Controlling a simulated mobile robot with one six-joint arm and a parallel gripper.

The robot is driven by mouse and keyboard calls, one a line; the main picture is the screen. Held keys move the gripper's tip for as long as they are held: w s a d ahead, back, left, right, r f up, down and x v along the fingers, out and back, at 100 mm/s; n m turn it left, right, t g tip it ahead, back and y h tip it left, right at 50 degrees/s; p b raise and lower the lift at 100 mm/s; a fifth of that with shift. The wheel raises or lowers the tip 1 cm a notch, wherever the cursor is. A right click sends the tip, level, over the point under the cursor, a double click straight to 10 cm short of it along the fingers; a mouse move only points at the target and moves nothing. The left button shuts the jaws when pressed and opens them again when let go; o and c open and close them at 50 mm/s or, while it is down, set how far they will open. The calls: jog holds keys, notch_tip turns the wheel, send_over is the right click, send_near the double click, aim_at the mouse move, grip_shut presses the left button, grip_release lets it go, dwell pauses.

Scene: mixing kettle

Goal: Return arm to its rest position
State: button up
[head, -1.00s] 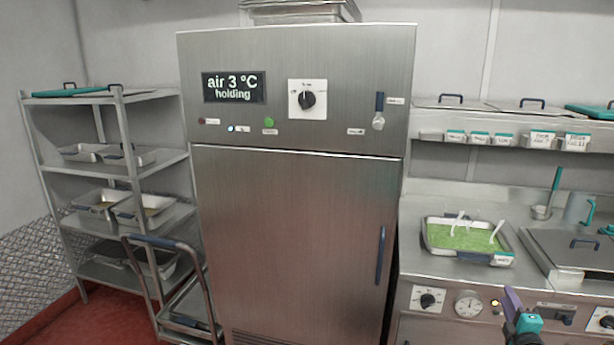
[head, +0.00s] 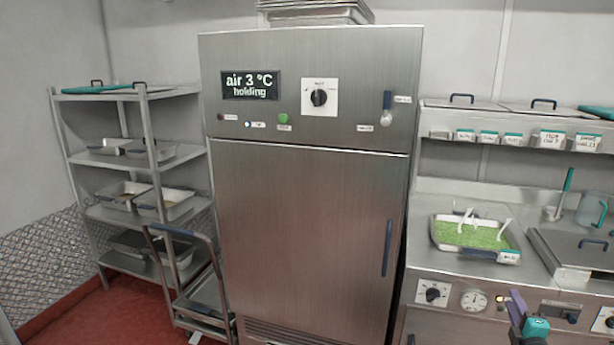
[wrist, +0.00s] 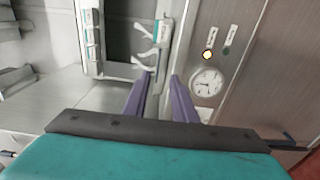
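My gripper (head: 517,309) shows at the lower right of the head view, in front of the control panel of the steel counter (head: 455,265). In the wrist view its two purple fingers (wrist: 158,98) stand apart with a gap between them, and nothing is held there. The teal and dark body of the gripper fills the bottom of that view. A dial gauge (wrist: 206,82) and an amber lamp (wrist: 208,55) show beyond the fingers.
A tray of green food (head: 470,240) with white utensils sits on the counter. A tall steel cabinet (head: 300,230) reading "air 3 °C holding" stands in the middle. A trolley (head: 185,285) and a shelf rack (head: 150,150) with pans stand at left. Red floor (head: 130,318) shows between them.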

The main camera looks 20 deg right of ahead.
jog(key=w+a+f+n+y, duration=0.1)
jog(key=w+a+f+y, duration=0.1)
jog(key=w+a+f, duration=0.4)
jog(key=w+a+f+n+t+y, duration=0.1)
jog(key=w+a+y, duration=0.1)
jog(key=w+a, duration=0.6)
jog(key=w+a+f+n+y, duration=0.1)
jog(key=w+a+f+y, duration=0.25)
jog(key=w+a, duration=0.4)
jog(key=w+a+f+m+g, duration=0.3)
jog(key=a+f, duration=1.2)
jog(key=a, duration=0.4)
jog(key=s+a+f+m+g, duration=0.35)
jog(key=s+a+f, duration=0.4)
jog(key=f, duration=0.25)
jog(key=s+a+f+m+g, duration=0.2)
jog(key=s+a+f+g, duration=0.3)
jog(key=s+a+f, duration=0.35)
jog(key=s+a+f+m+g+y, duration=0.1)
jog(key=s+g, duration=0.4)
jog(key=s, duration=0.6)
jog(key=s+a+f+m+g+y, duration=0.1)
jog(key=s+a+m+g, duration=0.2)
jog(key=s, duration=0.8)
jog(key=shift+s+a+f+m+g, duration=0.15)
jog(key=shift+f+m+g, duration=0.2)
jog(key=shift+m+g, duration=0.6)
